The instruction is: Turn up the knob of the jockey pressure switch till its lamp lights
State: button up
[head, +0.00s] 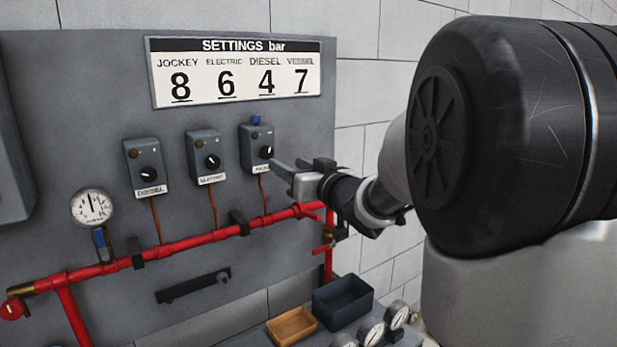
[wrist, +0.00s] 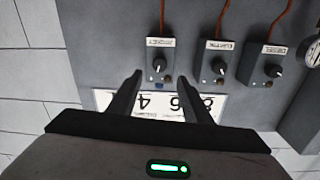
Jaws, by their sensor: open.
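The jockey pressure switch (head: 256,145) is the rightmost of three grey boxes on the wall panel in the head view, with a blue part on top. Its black knob (head: 267,152) has a white pointer mark. Its small lamp (head: 254,135) looks dark. My gripper (head: 283,166) is open and empty, just right of and slightly below the knob in the head view. In the upside-down wrist view, the jockey knob (wrist: 158,66) shows between and just beyond the two fingertips (wrist: 160,80). No contact is visible.
The electric (head: 205,157) and diesel (head: 146,167) switches stand to the left. A settings board (head: 235,46) reads jockey 8, electric 6, diesel 4, vessel 7. A gauge (head: 91,207) hangs above a red pipe (head: 190,241). Two trays (head: 342,302) (head: 291,328) and several gauges sit below.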

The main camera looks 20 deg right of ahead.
jog(key=v, duration=0.7)
jog(key=shift+s, duration=0.2)
jog(key=shift+w+d+r+p, duration=0.1)
jog(key=shift+d+r+p, duration=0.1)
jog(key=shift+p, duration=1.35)
jog(key=p, duration=0.2)
jog(key=shift+f+p, duration=0.1)
jog(key=shift+p, duration=0.3)
send_near(269, 154)
jog(key=x, duration=0.8)
jog(key=shift+w+a, duration=0.1)
jog(key=shift+w, duration=0.1)
